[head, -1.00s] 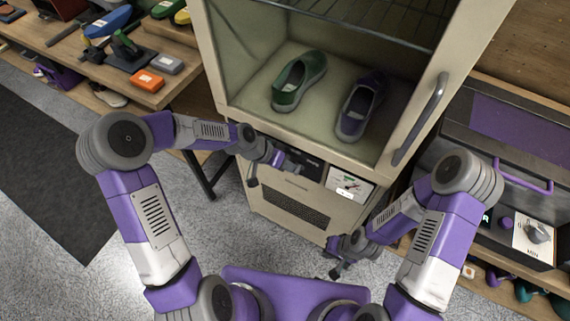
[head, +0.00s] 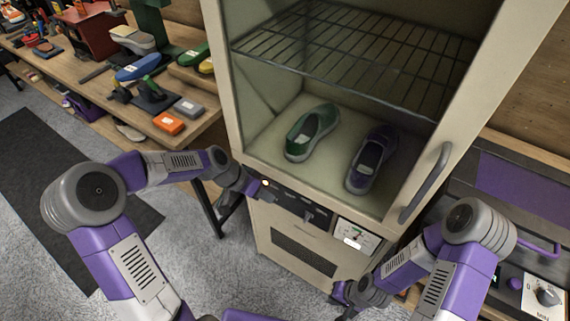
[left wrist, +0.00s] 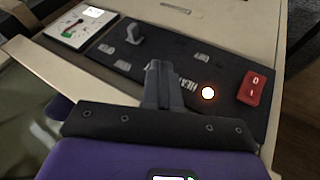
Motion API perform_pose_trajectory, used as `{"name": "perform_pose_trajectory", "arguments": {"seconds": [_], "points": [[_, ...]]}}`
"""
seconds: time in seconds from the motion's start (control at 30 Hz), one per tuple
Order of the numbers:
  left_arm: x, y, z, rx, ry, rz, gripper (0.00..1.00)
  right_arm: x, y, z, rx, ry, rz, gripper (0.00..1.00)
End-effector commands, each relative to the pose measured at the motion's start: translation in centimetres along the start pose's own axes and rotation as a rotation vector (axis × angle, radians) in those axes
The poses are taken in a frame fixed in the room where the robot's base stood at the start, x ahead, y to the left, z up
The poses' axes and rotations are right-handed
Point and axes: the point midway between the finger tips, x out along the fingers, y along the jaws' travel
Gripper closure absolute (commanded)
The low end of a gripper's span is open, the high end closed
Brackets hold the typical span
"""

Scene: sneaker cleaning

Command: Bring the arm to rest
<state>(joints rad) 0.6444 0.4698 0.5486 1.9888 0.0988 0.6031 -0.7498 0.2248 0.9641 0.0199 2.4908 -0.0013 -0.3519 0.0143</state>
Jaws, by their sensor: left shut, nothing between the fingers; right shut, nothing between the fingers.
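My left gripper (head: 266,194) is shut and empty, just in front of the black control panel of the cabinet (head: 221,85). In the left wrist view the closed fingers (left wrist: 159,75) are over the panel (left wrist: 200,65), which bears the word HEAT, a glowing lamp (left wrist: 208,93), a red rocker switch (left wrist: 251,87) and a grey knob (left wrist: 133,33). I cannot tell whether the fingers touch the panel. My right gripper (head: 345,303) is shut and empty, low in front of the cabinet's right side. A green shoe (head: 312,132) and a purple shoe (head: 371,160) stand on the cabinet floor.
The cabinet is open in front, with a wire rack (head: 350,55) above the shoes and a grey handle (head: 426,182) at right. A workbench (head: 190,125) with brushes and an orange block (head: 168,123) is at left. A dark mat (head: 50,190) lies on the floor.

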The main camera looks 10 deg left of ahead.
Motion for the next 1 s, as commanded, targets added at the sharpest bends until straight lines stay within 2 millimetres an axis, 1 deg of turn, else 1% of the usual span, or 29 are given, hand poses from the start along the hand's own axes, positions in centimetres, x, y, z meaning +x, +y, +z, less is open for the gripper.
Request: {"name": "perform_pose_trajectory", "arguments": {"seconds": [0.17, 0.23, 0.27, 0.37, 0.4, 0.47, 0.5, 0.57, 0.6, 0.63, 0.7, 0.8, 0.9, 1.0], "points": [[0.0, 0.0, 0.0, 0.0, 0.0, 0.0, 1.0, 0.0, 0.0, 0.0, 0.0, 0.0, 0.0, 1.0], [0.3, 0.0, 0.2, -0.009, -0.002, 0.001, 1.0, 0.0, 0.0, 0.0, 0.0, 0.0, 0.0, 1.0], [0.7, 0.0, 0.4, -0.021, -0.006, 0.002, 1.0, 0.0, 0.0, 0.0, 0.0, 0.0, 0.0, 1.0], [3.6, 0.3, 2.2, -0.103, -0.027, 0.0, 1.0, -0.2, -0.1, 0.0, 0.0, 0.0, 0.0, 1.0], [5.3, 0.4, 3.4, -0.155, -0.04, -0.005, 1.0, -0.2, -0.1, 0.0, 0.0, 0.0, 0.0, 1.0], [8.2, 0.8, 5.7, -0.247, -0.066, -0.019, 1.0, -0.4, -0.1, 0.0, 0.0, 0.0, 0.0, 1.0], [10.1, 1.3, 7.6, -0.31, -0.085, -0.034, 1.0, -0.5, -0.2, 0.0, 0.0, 0.0, 0.0, 1.0], [12.5, 2.0, 10.6, -0.403, -0.114, -0.061, 1.0, -0.7, -0.2, 0.0, 0.0, 0.0, 0.0, 1.0], [13.8, 2.5, 12.5, -0.46, -0.131, -0.084, 1.0, -0.7, -0.3, 0.0, 0.0, 0.0, 0.0, 1.0], [14.6, 2.8, 14.0, -0.498, -0.143, -0.1, 1.0, -0.8, -0.3, 0.0, 0.0, 0.0, 0.0, 1.0], [16.0, 3.6, 17.1, -0.577, -0.166, -0.141, 1.0, -0.9, -0.3, 0.0, 0.0, 0.0, 0.0, 1.0], [16.9, 4.4, 20.5, -0.658, -0.183, -0.193, 1.0, -1.1, -0.4, 0.1, 0.0, 0.0, 0.0, 1.0], [17.2, 4.8, 22.5, -0.705, -0.189, -0.227, 1.0, -1.1, -0.4, 0.1, 0.0, 0.0, 0.0, 1.0], [17.2, 4.8, 23.2, -0.726, -0.186, -0.243, 1.0, -1.1, -0.4, 0.1, 0.0, 0.0, 0.0, 1.0]]}}
